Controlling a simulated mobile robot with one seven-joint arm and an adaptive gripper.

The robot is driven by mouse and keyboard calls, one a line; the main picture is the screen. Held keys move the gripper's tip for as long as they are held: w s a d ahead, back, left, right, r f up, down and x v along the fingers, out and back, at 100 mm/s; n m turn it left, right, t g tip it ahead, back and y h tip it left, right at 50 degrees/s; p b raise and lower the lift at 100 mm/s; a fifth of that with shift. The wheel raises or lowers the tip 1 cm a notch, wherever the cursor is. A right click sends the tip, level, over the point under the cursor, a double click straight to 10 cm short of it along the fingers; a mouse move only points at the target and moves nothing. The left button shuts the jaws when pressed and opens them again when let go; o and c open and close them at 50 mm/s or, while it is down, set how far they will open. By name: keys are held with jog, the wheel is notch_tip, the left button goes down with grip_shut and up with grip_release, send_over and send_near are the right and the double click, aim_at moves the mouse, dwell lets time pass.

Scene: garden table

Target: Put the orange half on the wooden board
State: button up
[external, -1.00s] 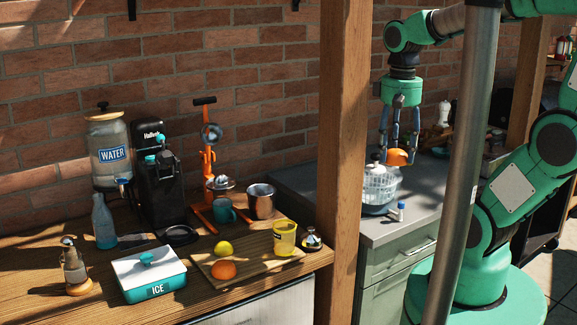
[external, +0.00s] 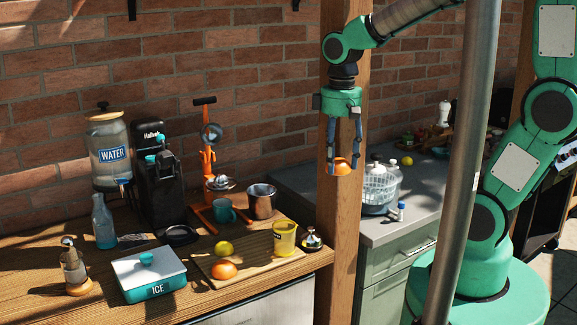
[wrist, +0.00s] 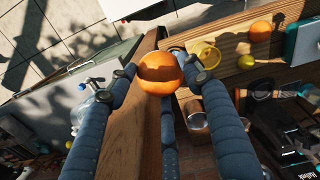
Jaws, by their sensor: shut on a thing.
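My gripper (external: 343,167) is shut on the orange half (external: 341,168) and holds it in the air in front of the wooden post. In the wrist view the orange half (wrist: 160,74) sits between the fingertips, its round side showing. The wooden board (external: 258,259) lies on the wooden table, below and left of my gripper. A whole-looking orange (external: 222,271), a yellow lemon (external: 224,248) and a yellow cup (external: 284,238) stand on the board. The board also shows in the wrist view (wrist: 226,65).
The wooden post (external: 345,225) stands between the table and the grey counter, close to my gripper. A bell (external: 312,240) is by the board's right end. A metal cup (external: 262,201), teal mug (external: 224,211) and ice box (external: 148,275) are around the board. Its middle is bare.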

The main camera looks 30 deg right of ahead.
jog(key=w+a+f+n+p, duration=0.3)
jog(key=w+a+f+n, duration=0.2)
jog(key=w+a, duration=0.4)
jog(key=n+p, duration=0.3)
jog(key=n, duration=0.1)
send_over(255, 242)
notch_tip(255, 242, down, 9)
jog(key=shift+w+f, duration=0.15)
jog(key=shift+f, duration=0.05)
jog(key=shift+f+b, duration=0.4)
jog(key=shift+f, duration=2.7)
jog(key=shift+f, duration=0.15)
jog(key=shift+f, duration=1.75)
jog(key=shift+f, duration=0.15)
